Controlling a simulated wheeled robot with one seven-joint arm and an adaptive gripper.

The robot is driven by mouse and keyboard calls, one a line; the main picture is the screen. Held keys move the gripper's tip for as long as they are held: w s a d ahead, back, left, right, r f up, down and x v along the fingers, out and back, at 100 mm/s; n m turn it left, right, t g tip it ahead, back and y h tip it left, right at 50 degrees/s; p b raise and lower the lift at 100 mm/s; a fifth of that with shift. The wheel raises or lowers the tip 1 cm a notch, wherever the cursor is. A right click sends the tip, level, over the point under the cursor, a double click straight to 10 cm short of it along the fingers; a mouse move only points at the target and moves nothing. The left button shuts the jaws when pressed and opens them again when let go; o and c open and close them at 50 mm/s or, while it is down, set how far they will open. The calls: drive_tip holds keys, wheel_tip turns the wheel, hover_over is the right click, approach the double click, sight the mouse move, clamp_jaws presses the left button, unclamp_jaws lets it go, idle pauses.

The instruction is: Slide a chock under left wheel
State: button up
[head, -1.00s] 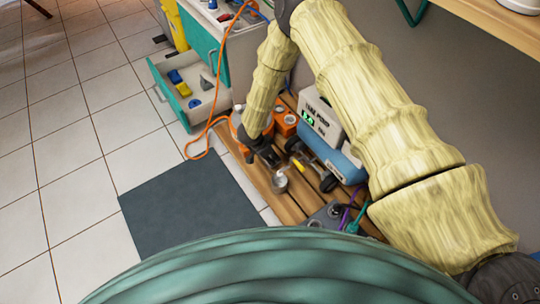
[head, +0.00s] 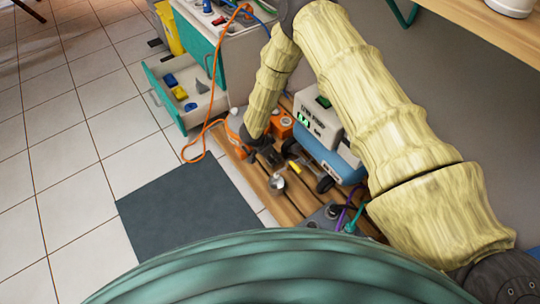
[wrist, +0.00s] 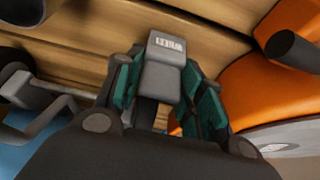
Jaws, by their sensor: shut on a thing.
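A grey wheel chock (wrist: 163,65) with a printed label sits between the green pads of my gripper (wrist: 160,92) in the wrist view. The gripper is shut on it, above wooden slats. In the head view my gripper (head: 268,157) is low over the slats, left of the blue and white pump unit (head: 328,135); the chock is hard to make out there. A black wheel (head: 325,184) shows at the unit's near corner. In the wrist view a dark round part, perhaps a wheel, and a grey bracket (wrist: 40,115) lie left of the chock, apart from it.
An orange canister (wrist: 270,95) stands close on the gripper's right in the wrist view. A small metal cup (head: 278,183) and a yellow-tipped part (head: 294,167) are near the gripper. An open drawer (head: 190,95), an orange cable (head: 208,95) and a dark mat (head: 188,215) lie left.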

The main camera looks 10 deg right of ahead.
drive_tip(key=shift+w+d, duration=0.3)
drive_tip(key=shift+d, duration=0.45)
drive_tip(key=o, duration=1.2)
drive_tip(key=shift+s+a, duration=0.15)
drive_tip(key=shift+a, duration=0.25)
drive_tip(key=a, duration=0.2)
drive_tip(key=s+a, duration=0.1)
drive_tip(key=shift+r+b, duration=0.4)
drive_tip(key=shift+s+d+b, duration=0.1)
drive_tip(key=shift+d+b, duration=0.05)
drive_tip(key=shift+b, duration=0.4)
